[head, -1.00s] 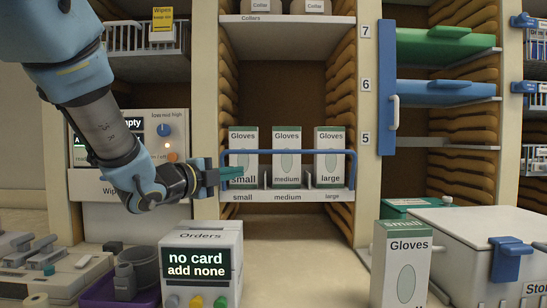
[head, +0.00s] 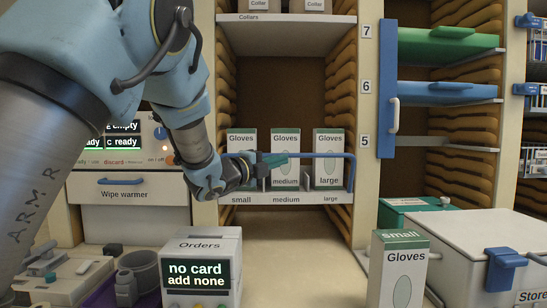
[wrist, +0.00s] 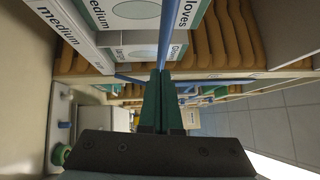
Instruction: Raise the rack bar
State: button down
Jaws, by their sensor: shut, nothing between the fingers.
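The blue rack bar (head: 336,155) runs level across the front of the glove shelf (head: 300,198), at about mid-height of the boxes. Its right end bends down to the shelf edge. My gripper (head: 283,158) is at the bar's middle, in front of the medium glove box (head: 286,141). Its green fingers point right and hide part of the bar. In the wrist view the closed fingers (wrist: 163,75) lie in line with the blue bar (wrist: 166,32), with nothing visible between them. I cannot tell whether they touch the bar.
Small (head: 243,141) and large (head: 328,145) glove boxes flank the medium one. Another small glove box (head: 402,275) stands on the counter, left of a white bin (head: 480,245). The Orders box (head: 203,255) stands in front. The counter between them is clear.

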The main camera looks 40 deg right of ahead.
aim_at(279, 154)
jog(key=shift+w+d+r, duration=0.1)
jog(key=shift+w+d, duration=0.35)
jog(key=shift+w, duration=0.1)
jog(key=shift+n+y, duration=0.9)
jog(key=w+d+p, duration=0.1)
jog(key=w+r+p, duration=0.1)
jog(key=w+d+p, duration=0.1)
jog(key=shift+w+d+r+p, duration=0.1)
jog(key=shift+d+r+p, duration=0.2)
jog(key=shift+p, duration=0.1)
jog(key=shift+r, duration=0.15)
